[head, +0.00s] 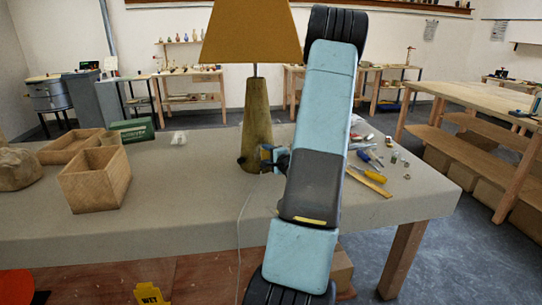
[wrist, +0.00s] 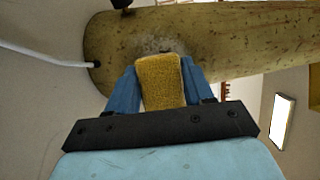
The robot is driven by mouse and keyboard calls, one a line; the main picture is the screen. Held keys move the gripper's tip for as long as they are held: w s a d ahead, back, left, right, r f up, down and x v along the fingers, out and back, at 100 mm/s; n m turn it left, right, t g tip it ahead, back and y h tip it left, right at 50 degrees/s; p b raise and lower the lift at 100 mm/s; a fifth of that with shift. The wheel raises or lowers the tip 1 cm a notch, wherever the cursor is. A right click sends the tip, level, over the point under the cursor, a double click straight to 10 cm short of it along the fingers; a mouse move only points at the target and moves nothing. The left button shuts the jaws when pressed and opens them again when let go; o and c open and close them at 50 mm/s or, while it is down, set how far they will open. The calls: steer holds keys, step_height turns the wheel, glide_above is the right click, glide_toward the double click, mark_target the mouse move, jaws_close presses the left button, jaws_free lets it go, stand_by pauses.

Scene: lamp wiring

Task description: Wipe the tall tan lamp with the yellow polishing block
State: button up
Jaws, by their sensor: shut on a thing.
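The tall tan lamp (head: 256,125) stands upright on the workbench in the head view, with a brown shade (head: 252,32) on top. Its tan base also fills the top of the wrist view (wrist: 235,40). My gripper (wrist: 160,85) has blue fingers, shut on the yellow polishing block (wrist: 161,84). The block's far end is at the lamp's base, beside a pale scuffed patch; it looks to be touching, but I cannot be sure. In the head view my gripper (head: 272,158) is at the lower right of the lamp base, and my arm hides the block.
A white cord (wrist: 45,53) runs from the lamp's foot. Wooden boxes (head: 95,180) and a green box (head: 133,130) are on the bench's left. Screwdrivers (head: 372,175), a ruler (head: 370,183) and small parts lie right of my arm. The bench's front middle is clear.

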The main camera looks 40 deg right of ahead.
steer(key=shift+w+a, duration=0.45)
steer(key=shift+a, duration=0.3)
steer(key=shift+c, duration=0.8)
steer(key=shift+w+a, duration=0.35)
steer(key=shift+a, duration=0.3)
steer(key=shift+w+a, duration=0.4)
steer(key=shift+a, duration=0.25)
steer(key=shift+w+a, duration=0.35)
steer(key=shift+a, duration=0.3)
steer(key=shift+w, duration=0.1)
steer(key=shift+d, duration=0.15)
